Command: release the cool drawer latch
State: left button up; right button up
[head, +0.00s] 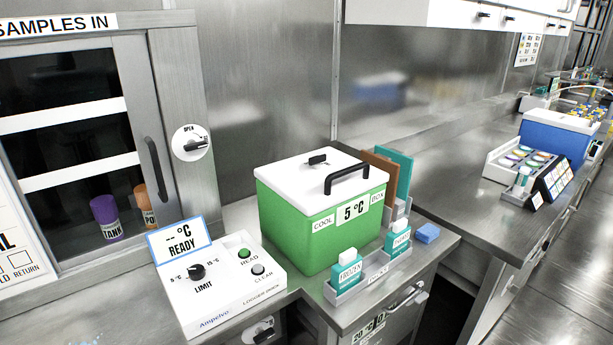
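A round white plate with a dark turn latch (262,332) shows at the bottom edge, below the logger dock, partly cut off by the frame. To its right is a steel drawer front (395,318) under the counter, with a bar handle (406,297) and a label (368,330) that seems to read 20 °C. I cannot tell for sure which drawer this latch belongs to. Neither of my grippers is in view.
A green cool box (290,215) with a white lid stands on the counter behind a rack of packs (368,280). The logger dock (225,285) sits left of it. The samples cabinet (160,120) has its own round latch (191,143). A blue box (557,137) stands far right.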

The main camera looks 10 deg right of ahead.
aim_at(420, 298)
jog(key=z, duration=1.3)
jog(key=i+l+u, duration=0.1)
jog(key=i+l, duration=0.1)
jog(key=l, duration=0.1)
